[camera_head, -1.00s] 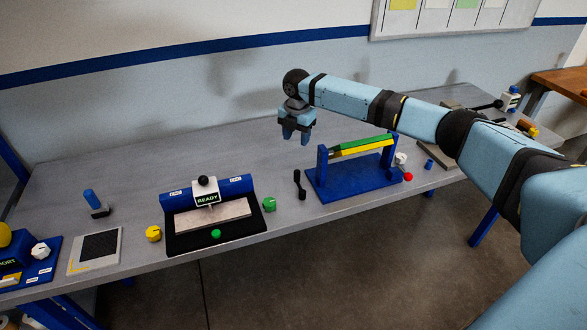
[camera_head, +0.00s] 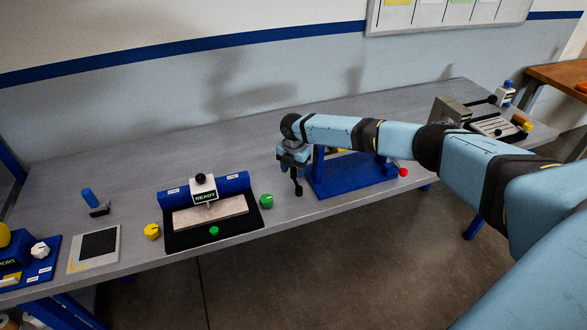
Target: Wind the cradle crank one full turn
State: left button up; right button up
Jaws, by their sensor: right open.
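The cradle is a blue stand (camera_head: 345,182) with two uprights near the bench's front edge. My right arm now covers most of the yellow and green bar it carries. A red knob (camera_head: 403,172) shows at its right end; the arm hides what it joins to. A small black double-ended piece (camera_head: 298,187) is at the stand's left; I cannot tell whether it is attached. My right gripper (camera_head: 293,168) is open, pointing down just above and behind this black piece in the picture. I cannot tell if they touch. My left gripper is not in view.
Left of the cradle stand a green knob (camera_head: 266,201) and a black fixture (camera_head: 178,241) with a READY sign (camera_head: 205,197). Further left are a yellow knob (camera_head: 152,231) and a dark pad (camera_head: 97,246). A grey device (camera_head: 450,111) stands at the right.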

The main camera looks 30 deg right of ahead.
grip_shut()
jog(key=shift+s+d+r+m+p, duration=0.1)
jog(key=shift+s+d+m+p, duration=0.1)
jog(key=shift+d+m+p, duration=0.3)
jog(key=shift+s+d+m, duration=0.1)
jog(key=shift+d+m, duration=0.1)
jog(key=shift+m, duration=0.8)
grip_release()
